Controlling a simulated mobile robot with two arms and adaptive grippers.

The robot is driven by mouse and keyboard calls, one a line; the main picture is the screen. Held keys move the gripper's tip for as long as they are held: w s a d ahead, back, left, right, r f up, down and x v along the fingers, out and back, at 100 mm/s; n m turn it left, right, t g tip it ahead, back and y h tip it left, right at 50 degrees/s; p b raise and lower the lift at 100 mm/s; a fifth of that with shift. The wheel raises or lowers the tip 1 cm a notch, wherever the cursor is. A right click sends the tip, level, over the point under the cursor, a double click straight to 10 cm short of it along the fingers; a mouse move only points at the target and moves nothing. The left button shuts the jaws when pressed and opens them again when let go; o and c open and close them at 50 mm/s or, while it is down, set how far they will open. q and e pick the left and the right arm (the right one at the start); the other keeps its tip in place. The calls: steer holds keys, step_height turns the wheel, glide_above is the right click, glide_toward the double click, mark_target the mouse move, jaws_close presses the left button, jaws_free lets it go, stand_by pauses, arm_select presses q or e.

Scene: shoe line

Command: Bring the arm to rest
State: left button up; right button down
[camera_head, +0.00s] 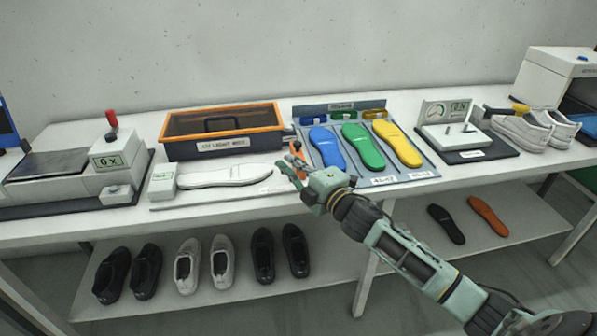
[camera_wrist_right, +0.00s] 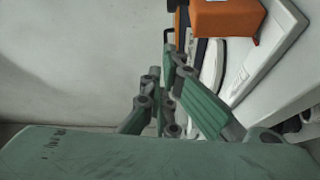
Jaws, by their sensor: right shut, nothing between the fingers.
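My right arm (camera_head: 405,255) reaches in from the lower right, over the front edge of the white table (camera_head: 120,225). Its right gripper (camera_head: 288,165) is over the table, between a white sole (camera_head: 225,175) and a blue insole (camera_head: 327,147). The gripper is shut and holds nothing. In the right wrist view, its green fingers (camera_wrist_right: 172,65) show with an orange thing (camera_wrist_right: 226,17) beyond them; whether they touch anything below is not clear. My left gripper is not in view.
An orange-rimmed light box (camera_head: 222,128) stands behind the sole. Green (camera_head: 362,147) and yellow (camera_head: 398,144) insoles lie on a grey tray (camera_head: 430,165). A gauge device (camera_head: 447,112) and white shoes (camera_head: 522,133) stand right. Several shoes (camera_head: 190,265) are on the lower shelf.

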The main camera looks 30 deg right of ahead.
steer(key=s+a+f+m+g+h, duration=0.25)
steer(key=s+f+m, duration=0.25)
steer(key=s+f, duration=0.25)
steer(key=s+a+f+m+g+h, duration=0.1)
steer(key=s+f+m+g+h, duration=0.15)
steer(key=s+f+m, duration=0.4)
steer(key=s+a+f+m+g, duration=0.2)
steer(key=s+f+g, duration=0.1)
steer(key=s, duration=0.6)
steer(key=s+a+f+m+g+y, duration=0.1)
steer(key=s+a+f+g, duration=0.2)
steer(key=s, duration=0.6)
steer(key=s+a+f+m+g, duration=0.2)
steer(key=s+g, duration=0.2)
steer(key=s, duration=0.4)
step_height(320, 180, down, 26)
steer(key=s+g, duration=0.1)
steer(key=s, duration=0.1)
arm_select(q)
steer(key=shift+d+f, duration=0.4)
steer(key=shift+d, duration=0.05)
arm_select(e)
steer(key=s+d+f+g, duration=0.1)
steer(key=s+d+f, duration=0.2)
steer(key=s+f, duration=1.3)
steer(key=shift+s+f+n, duration=0.15)
steer(key=shift+s+n, duration=0.2)
